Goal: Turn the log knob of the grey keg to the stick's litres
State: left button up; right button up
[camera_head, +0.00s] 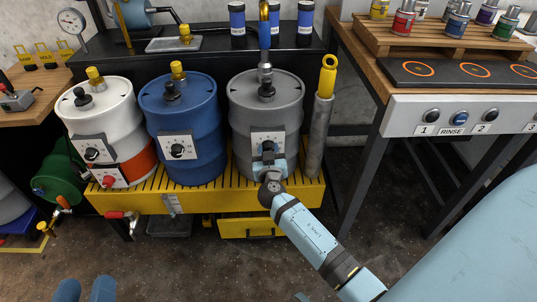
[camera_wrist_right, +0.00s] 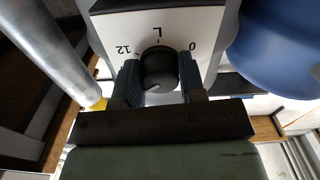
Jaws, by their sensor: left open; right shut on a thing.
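The grey keg (camera_head: 240,100) stands at the right end of the yellow rack. Its white dial plate (camera_head: 257,135) shows upside down in the right wrist view (camera_wrist_right: 195,20), with "12", "L" and "0" readable. My right gripper (camera_head: 268,158) is shut on the black log knob (camera_wrist_right: 158,68), one finger on each side. A faint pale mark shows low on the knob; its reading is unclear. A stick with a yellow ring handle (camera_head: 328,64) stands in a grey tube (camera_head: 319,130) right of the keg; no litre marks are readable. My left gripper (camera_head: 85,290) is open and empty at the bottom left.
A blue keg (camera_head: 200,120) and a white keg (camera_head: 112,110) stand left on the yellow rack (camera_head: 190,203). A thin blue and brass upright (camera_head: 264,35) rises above the grey keg's top. A bench with rinse buttons (camera_head: 460,117) stands at the right.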

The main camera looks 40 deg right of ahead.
jog(key=shift+n, duration=0.9)
jog(key=n, duration=0.2)
jog(key=shift+d+r+n+b, duration=0.1)
jog(key=shift+n+b, duration=0.25)
jog(key=shift+n, duration=0.05)
jog(key=n, duration=0.2)
jog(key=shift+n, duration=0.3)
jog(key=shift+r+n+p, duration=0.1)
jog(key=shift+n+p, duration=0.2)
jog(key=shift+n, duration=0.9)
pick_arm(q)
jog(key=shift+f, duration=0.2)
pick_arm(e)
jog(key=shift+n, duration=0.4)
pick_arm(q)
jog(key=shift+s+f, duration=0.1)
